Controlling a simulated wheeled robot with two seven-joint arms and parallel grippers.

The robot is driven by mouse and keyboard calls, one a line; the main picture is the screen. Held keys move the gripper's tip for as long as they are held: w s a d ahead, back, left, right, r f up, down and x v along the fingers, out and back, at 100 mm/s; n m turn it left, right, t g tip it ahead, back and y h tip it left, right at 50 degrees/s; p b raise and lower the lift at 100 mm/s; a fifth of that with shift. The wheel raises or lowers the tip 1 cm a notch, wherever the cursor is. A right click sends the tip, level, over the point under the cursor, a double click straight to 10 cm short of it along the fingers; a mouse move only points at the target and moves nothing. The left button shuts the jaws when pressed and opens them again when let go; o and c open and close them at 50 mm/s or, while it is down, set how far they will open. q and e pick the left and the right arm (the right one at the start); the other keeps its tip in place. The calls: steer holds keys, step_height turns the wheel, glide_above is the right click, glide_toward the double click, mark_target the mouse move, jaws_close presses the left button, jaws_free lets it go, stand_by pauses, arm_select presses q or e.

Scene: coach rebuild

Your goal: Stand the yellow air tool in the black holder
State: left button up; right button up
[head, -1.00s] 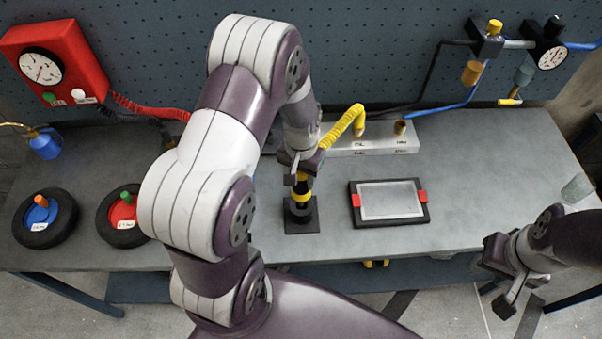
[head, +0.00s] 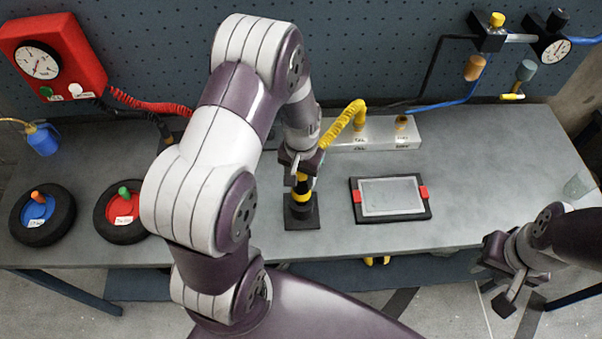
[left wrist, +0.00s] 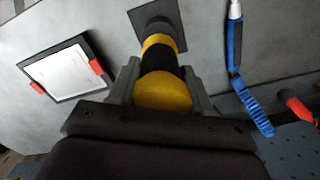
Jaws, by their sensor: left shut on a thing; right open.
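The yellow air tool (head: 302,187), banded yellow and black, is upright under my left gripper (head: 300,165) in the head view. My left gripper is shut on it; the left wrist view shows the tool (left wrist: 162,92) between both fingers. The black holder (head: 291,221) has a square base on the bench, and the tool's lower end is at its round socket. It also shows in the left wrist view (left wrist: 178,38). I cannot tell how deep the tool sits. My right gripper (head: 500,283) is open and empty, beyond the bench's front edge at the right.
A framed tablet (head: 392,197) with red clips lies right of the holder. A grey block (head: 375,137) with a yellow coiled hose (head: 345,122) is behind. Two tyred wheels (head: 45,230) lie at the left. The bench right of the tablet is mostly clear.

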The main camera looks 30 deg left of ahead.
arm_select(q)
steer(key=shift+f+b, duration=0.9)
steer(key=shift+f, duration=0.4)
steer(key=o, duration=1.3)
step_height(320, 180, up, 12)
steer(key=b, duration=0.2)
steer(key=shift+f+b, duration=0.2)
steer(key=shift+b, duration=0.15)
steer(key=shift+w+r, duration=0.1)
steer(key=shift+r, duration=0.45)
steer(key=shift+m+t, duration=0.4)
steer(key=shift+t, duration=0.3)
steer(key=s+d+f+b, duration=0.1)
steer(key=s+f, duration=0.1)
steer(key=s, duration=0.1)
steer(key=s+d+f+b, duration=0.2)
steer(key=s, duration=0.1)
steer(key=s+d+f+b, duration=0.1)
steer(key=s+d+f, duration=0.1)
steer(key=s, duration=0.1)
steer(key=shift+d+f+b, duration=0.1)
steer(key=shift+f+b, duration=0.15)
steer(key=shift+b, duration=0.15)
